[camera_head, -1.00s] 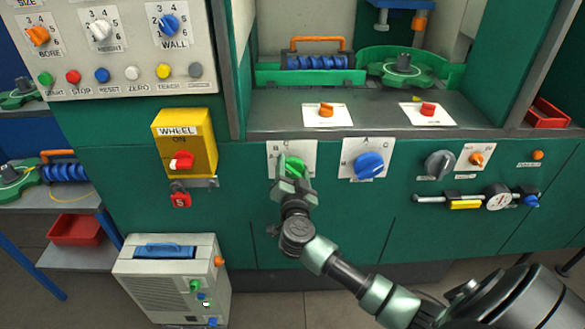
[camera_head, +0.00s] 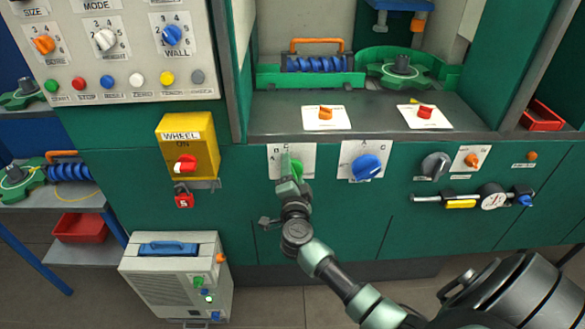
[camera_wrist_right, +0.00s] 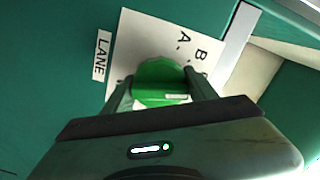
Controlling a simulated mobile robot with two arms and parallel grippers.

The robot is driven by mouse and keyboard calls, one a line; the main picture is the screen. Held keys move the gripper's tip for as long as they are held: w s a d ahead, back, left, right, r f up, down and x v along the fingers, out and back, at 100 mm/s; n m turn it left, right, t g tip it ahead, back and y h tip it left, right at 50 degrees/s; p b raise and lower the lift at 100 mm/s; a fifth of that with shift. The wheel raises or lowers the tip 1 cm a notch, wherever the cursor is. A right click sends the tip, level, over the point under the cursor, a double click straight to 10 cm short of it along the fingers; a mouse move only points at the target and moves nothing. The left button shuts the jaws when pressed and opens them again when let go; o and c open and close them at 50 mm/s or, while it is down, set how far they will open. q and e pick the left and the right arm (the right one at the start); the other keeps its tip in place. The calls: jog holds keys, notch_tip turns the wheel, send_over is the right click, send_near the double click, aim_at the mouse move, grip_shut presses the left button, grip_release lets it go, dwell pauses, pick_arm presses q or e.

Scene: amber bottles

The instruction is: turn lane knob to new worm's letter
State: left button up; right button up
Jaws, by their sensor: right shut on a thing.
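The green lane knob (camera_wrist_right: 160,82) sits on a white plate (camera_wrist_right: 130,40) with the letters A and B visible and a LANE label (camera_wrist_right: 102,56) beside it. My right gripper (camera_wrist_right: 162,95) is shut on this knob, one finger on each side. In the head view the gripper (camera_head: 291,172) covers most of the knob, and its pointer is hard to read. A blue worm (camera_head: 322,64) lies in a green holder (camera_head: 310,79) on the machine's deck; no letter is legible on it. My left gripper is not in view.
A blue knob (camera_head: 366,166) on a lettered plate is close to the right, then a grey knob (camera_head: 435,165) and a gauge rod (camera_head: 470,201). A yellow WHEEL switch box (camera_head: 188,146) is on the left. A grey cabinet (camera_head: 180,275) stands on the floor.

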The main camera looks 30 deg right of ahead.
dwell(0.4)
jog(key=o, duration=1.4)
jog(key=shift+c, duration=0.2)
jog(key=shift+s+a, duration=0.1)
jog(key=v, duration=0.7)
jog(key=shift+s, duration=0.3)
jog(key=shift+a, duration=0.1)
